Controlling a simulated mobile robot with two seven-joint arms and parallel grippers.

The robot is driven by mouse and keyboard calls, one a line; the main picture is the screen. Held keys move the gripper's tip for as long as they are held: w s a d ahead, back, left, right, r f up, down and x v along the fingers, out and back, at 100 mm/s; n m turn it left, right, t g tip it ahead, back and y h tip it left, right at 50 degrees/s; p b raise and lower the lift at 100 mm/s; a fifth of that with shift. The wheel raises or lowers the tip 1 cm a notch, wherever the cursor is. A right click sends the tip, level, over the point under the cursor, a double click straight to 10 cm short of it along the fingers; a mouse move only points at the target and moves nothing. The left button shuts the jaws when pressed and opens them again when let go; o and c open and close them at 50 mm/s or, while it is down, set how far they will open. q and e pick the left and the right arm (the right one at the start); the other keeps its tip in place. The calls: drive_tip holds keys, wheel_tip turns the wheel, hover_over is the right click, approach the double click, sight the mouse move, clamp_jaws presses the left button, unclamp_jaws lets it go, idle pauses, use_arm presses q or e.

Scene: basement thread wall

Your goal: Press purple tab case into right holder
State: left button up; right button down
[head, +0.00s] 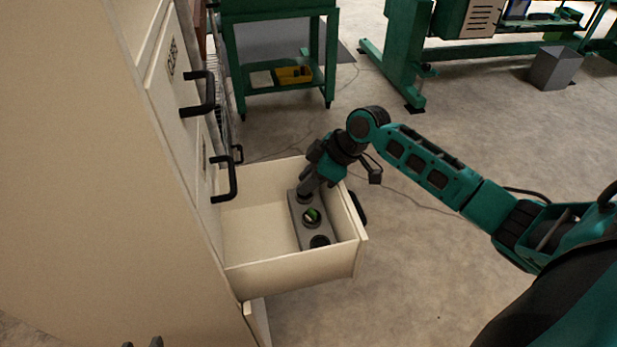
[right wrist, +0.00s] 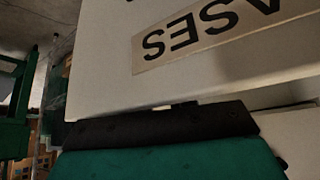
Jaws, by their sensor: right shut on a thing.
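A grey holder block (head: 304,231) lies along the right side of the open drawer, with round recesses in a row. The middle recess holds a round piece with a green tab (head: 312,215); the nearest recess (head: 319,241) looks dark. My right gripper (head: 304,193) reaches down into the drawer at the block's far end. It is shut on a small case, mostly hidden by the fingers. No purple shows, and I cannot tell how deep the case sits. Two dark fingertips of my left gripper (head: 142,344) show apart at the bottom edge.
The open drawer (head: 290,277) has bare floor left of the block. The cabinet (head: 110,170) with black handles stands left. A label reading "CASES" (right wrist: 215,30) fills part of the right wrist view.

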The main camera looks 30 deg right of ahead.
use_arm(q)
drive_tip(key=shift+r, duration=0.15)
use_arm(e)
drive_tip(key=shift+s+f, duration=0.4)
drive_tip(key=shift+f, duration=0.2)
use_arm(q)
drive_tip(key=shift+s+f, duration=0.15)
drive_tip(key=shift+f, duration=0.05)
use_arm(e)
drive_tip(key=shift+f, duration=0.25)
drive_tip(key=shift+r, duration=0.1)
drive_tip(key=c, duration=0.9)
unclamp_jaws()
use_arm(q)
drive_tip(key=shift+r, duration=0.1)
use_arm(e)
drive_tip(key=shift+o, duration=0.2)
use_arm(q)
drive_tip(key=p, duration=0.1)
drive_tip(key=a+p, duration=0.1)
drive_tip(key=shift+s+a+r+p, duration=0.1)
drive_tip(key=shift+s+r+p, duration=0.1)
drive_tip(key=shift+s+p, duration=0.15)
use_arm(e)
drive_tip(key=v, duration=1.4)
drive_tip(key=shift+w+a+r, duration=0.2)
drive_tip(key=shift+w, duration=0.2)
